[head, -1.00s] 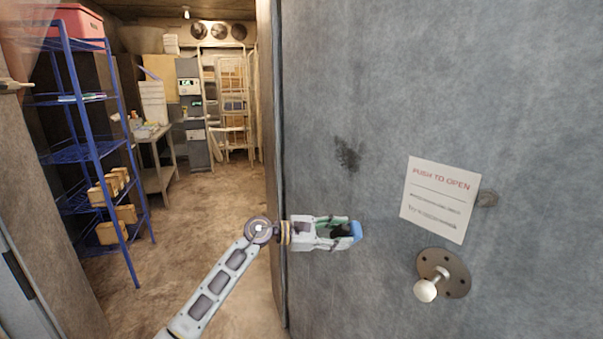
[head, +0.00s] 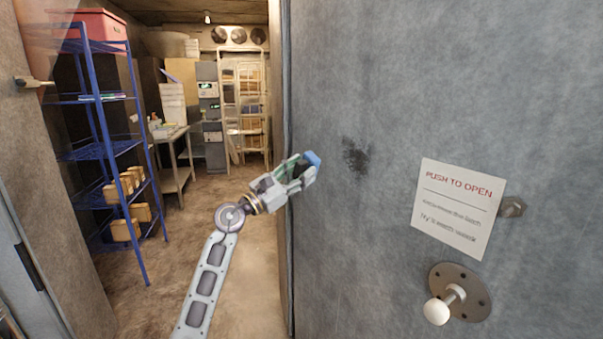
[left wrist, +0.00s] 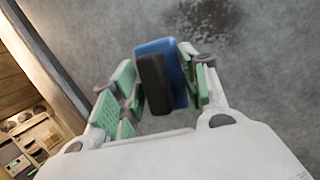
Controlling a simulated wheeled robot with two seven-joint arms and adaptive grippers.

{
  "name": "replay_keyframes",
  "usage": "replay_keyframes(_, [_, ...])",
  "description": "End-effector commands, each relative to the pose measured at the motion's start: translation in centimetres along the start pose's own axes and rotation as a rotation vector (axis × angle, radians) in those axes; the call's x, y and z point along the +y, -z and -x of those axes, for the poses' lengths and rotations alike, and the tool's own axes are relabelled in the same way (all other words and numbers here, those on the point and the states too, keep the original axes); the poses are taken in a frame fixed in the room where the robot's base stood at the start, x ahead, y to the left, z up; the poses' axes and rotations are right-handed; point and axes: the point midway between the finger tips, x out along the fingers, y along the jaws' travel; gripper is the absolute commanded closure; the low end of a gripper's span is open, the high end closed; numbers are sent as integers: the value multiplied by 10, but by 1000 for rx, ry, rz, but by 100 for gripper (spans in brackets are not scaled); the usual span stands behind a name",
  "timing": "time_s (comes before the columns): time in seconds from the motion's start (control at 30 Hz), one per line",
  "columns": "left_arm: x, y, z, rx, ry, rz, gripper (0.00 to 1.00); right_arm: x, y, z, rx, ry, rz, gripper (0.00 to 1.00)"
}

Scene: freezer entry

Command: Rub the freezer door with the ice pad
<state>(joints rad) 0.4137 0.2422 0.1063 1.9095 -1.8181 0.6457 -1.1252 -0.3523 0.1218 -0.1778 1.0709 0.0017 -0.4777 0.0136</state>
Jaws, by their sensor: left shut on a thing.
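My left gripper (head: 306,170) is shut on the ice pad (head: 312,159), a blue block with a black grip. In the left wrist view the pad (left wrist: 178,72) sits between the green finger pads of the gripper (left wrist: 160,85). The grey freezer door (head: 400,100) fills the right of the head view. A dark smudge (head: 355,156) marks the door just right of the pad. The smudge also shows at the top of the left wrist view (left wrist: 205,16). I cannot tell whether the pad touches the door. My right gripper is not in view.
The door carries a "PUSH TO OPEN" sign (head: 455,208) and a round white push knob (head: 437,311). A blue shelf rack (head: 100,150) with boxes stands at the left. The floor (head: 190,250) through the doorway is open.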

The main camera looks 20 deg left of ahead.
Motion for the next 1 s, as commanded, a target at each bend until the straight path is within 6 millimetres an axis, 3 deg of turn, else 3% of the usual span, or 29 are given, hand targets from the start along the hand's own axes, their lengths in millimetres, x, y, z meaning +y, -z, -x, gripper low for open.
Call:
replay_keyframes(0.47, [-2, 2, -7, 0, 1, 1, 78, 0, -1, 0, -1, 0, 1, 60])
replay_keyframes(1.0, [-10, 13, -41, -1, 2, 2, 78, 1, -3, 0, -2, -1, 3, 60])
